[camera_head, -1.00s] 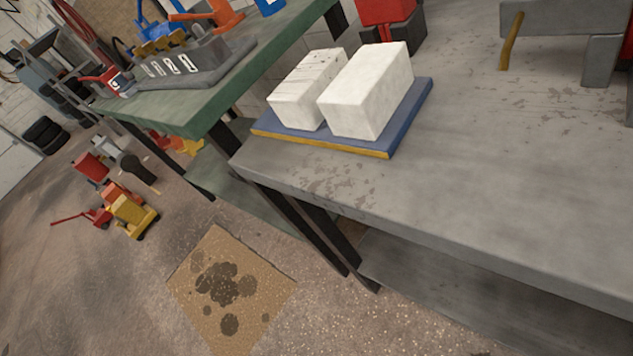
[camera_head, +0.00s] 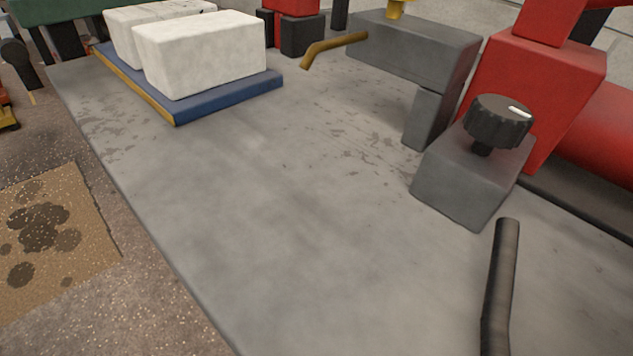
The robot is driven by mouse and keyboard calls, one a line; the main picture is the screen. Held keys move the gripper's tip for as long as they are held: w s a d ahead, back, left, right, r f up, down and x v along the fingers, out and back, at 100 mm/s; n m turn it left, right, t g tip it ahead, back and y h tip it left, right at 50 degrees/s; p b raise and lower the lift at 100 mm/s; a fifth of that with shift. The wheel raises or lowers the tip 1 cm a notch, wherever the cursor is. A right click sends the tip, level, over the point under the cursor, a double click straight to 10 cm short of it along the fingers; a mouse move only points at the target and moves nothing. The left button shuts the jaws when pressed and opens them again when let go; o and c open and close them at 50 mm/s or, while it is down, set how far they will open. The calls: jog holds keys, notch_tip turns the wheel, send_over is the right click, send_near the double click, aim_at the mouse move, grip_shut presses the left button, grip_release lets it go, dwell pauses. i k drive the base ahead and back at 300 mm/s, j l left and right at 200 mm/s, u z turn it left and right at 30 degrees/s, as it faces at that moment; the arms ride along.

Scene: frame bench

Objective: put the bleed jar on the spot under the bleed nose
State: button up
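A bent brass tube (camera_head: 333,48), which looks like the bleed nose, sticks out to the left from a grey block (camera_head: 412,45). The block is held above the bench on a grey leg. The bench top (camera_head: 255,165) below the tube's tip is bare, with worn patches and no clear marked spot that I can make out. No jar shows in this view. My gripper does not show either, so I cannot see its fingers or whether it holds anything.
Two white blocks (camera_head: 205,55) sit on a blue tray (camera_head: 230,97) at the back left. A grey box with a black knob (camera_head: 498,122), red machine parts (camera_head: 540,75) and a dark bent bar (camera_head: 499,285) stand at right. The bench middle is clear; its left edge drops to the floor.

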aim_at(291, 149)
jog(key=i+j, duration=0.15)
jog(key=i, duration=0.35)
jog(key=i+j, duration=0.15)
jog(key=i, duration=0.4)
